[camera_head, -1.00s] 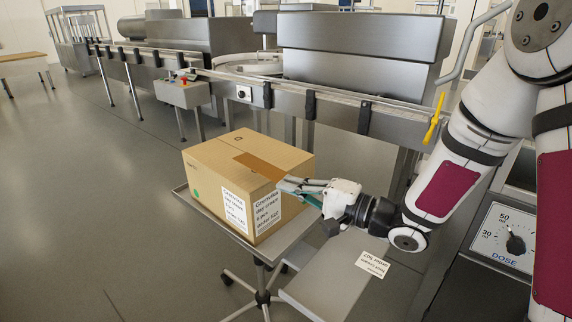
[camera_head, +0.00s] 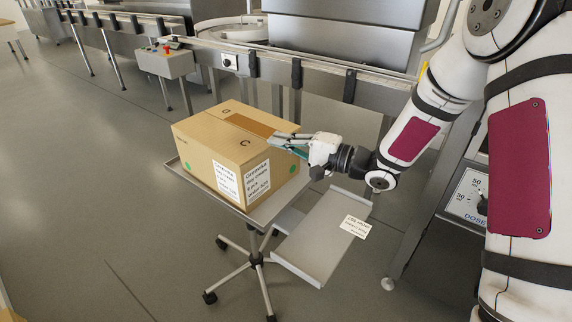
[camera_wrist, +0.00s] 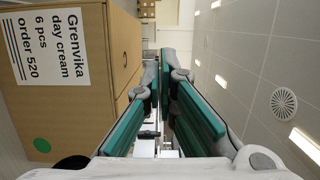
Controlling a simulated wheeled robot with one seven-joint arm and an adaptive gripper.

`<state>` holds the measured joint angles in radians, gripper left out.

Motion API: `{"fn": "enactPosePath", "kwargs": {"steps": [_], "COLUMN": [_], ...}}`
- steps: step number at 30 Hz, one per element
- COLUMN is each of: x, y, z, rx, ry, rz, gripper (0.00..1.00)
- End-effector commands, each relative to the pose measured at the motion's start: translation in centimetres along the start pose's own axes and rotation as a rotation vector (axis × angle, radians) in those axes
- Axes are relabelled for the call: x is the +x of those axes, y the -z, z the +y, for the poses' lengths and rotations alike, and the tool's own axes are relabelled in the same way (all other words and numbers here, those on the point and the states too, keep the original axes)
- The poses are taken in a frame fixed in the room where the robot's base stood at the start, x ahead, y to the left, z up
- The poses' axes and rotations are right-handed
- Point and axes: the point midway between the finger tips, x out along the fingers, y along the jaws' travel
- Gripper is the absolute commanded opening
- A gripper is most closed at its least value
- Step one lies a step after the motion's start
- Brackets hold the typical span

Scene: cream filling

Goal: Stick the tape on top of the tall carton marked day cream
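The day cream carton (camera_head: 205,150) is a brown box on a small wheeled stand, with white labels reading "Grenvika day cream 6 pcs order 520". In the wrist view its labelled side (camera_wrist: 95,110) fills the left. A darker brown tape strip (camera_head: 250,124) lies along its top; I cannot tell whether its right end is pressed flat. My gripper (camera_head: 276,140) is at the carton's upper right edge, fingers pointing left over it. In the wrist view its green-padded fingers (camera_wrist: 164,85) stand apart with a narrow gap, and I see nothing between them.
The stand's tray rim (camera_head: 190,180) shows around the carton. A lower grey tray (camera_head: 315,240) carries a white label card (camera_head: 355,226). A conveyor (camera_head: 215,50) runs behind, with a control box (camera_head: 165,62). The floor at left is clear.

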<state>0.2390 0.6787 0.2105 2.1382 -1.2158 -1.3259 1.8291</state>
Motion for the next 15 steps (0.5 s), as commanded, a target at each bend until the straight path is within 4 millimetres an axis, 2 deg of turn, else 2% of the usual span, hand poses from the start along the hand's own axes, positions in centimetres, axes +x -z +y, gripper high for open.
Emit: {"fn": "enactPosePath", "kwargs": {"steps": [3, 6, 15], "x": [1.7, 2.6, 3.1], "y": [2.5, 3.7, 4.4], "z": [-0.7, -1.0, -0.5], "rx": [-0.003, -0.001, 0.001], "ry": [0.004, 0.004, 0.005], "rz": [-0.001, 0.001, 0.002], "gripper": [0.0, 0.0, 0.0]}}
